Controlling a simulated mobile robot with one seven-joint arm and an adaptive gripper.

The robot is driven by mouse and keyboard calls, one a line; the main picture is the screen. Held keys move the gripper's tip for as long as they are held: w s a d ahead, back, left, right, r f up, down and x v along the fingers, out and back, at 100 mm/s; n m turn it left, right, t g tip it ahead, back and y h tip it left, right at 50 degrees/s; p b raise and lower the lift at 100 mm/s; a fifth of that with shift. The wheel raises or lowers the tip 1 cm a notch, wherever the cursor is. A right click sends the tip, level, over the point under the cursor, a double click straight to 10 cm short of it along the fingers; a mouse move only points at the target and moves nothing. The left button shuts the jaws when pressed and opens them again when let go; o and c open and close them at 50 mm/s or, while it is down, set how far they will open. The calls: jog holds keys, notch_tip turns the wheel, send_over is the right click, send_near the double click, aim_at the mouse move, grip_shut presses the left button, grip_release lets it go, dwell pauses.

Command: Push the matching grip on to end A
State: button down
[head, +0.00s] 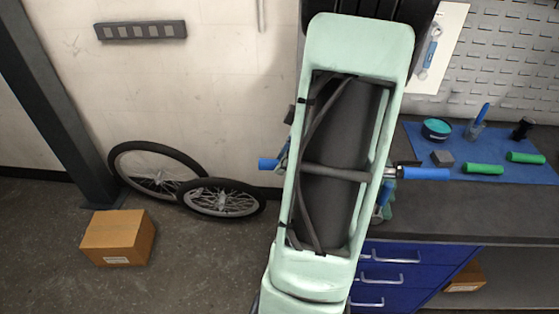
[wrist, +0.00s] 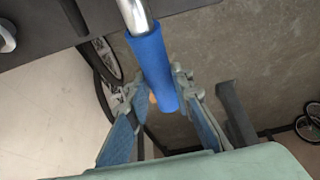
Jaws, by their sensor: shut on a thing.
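In the wrist view a silver bar end (wrist: 136,14) comes down from the top. A blue grip (wrist: 152,68) sits around its lower end, in line with the bar. My gripper (wrist: 160,88) is shut on this blue grip, with one blue-padded finger on each side. In the head view my pale green arm hides the middle of the bar. A blue grip (head: 268,164) shows left of the arm and another blue grip (head: 422,173) shows on the right, beside bare silver bar. No end label is readable.
Two green grips (head: 482,169) lie on a blue mat (head: 465,150) on the bench, with a teal tin (head: 436,129) and a grey block (head: 442,158). Blue drawers (head: 415,270) are below. A cardboard box (head: 118,238) and spoked wheels (head: 222,199) are on the floor at left.

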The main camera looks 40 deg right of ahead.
jog(key=shift+s+d, duration=0.9)
jog(key=shift+s, duration=0.15)
jog(key=shift+s+d, duration=0.15)
jog(key=shift+s+d+b, duration=0.6)
jog(key=shift+s+d, duration=1.1)
jog(key=shift+s, duration=0.3)
jog(key=shift+s+d, duration=0.35)
jog(key=shift+s, duration=0.05)
dwell(0.6)
jog(key=c, duration=1.6)
grip_release()
jog(key=shift+w+a, duration=0.1)
jog(key=shift+a, duration=0.05)
jog(key=v, duration=1.2)
jog(key=shift+w, duration=0.1)
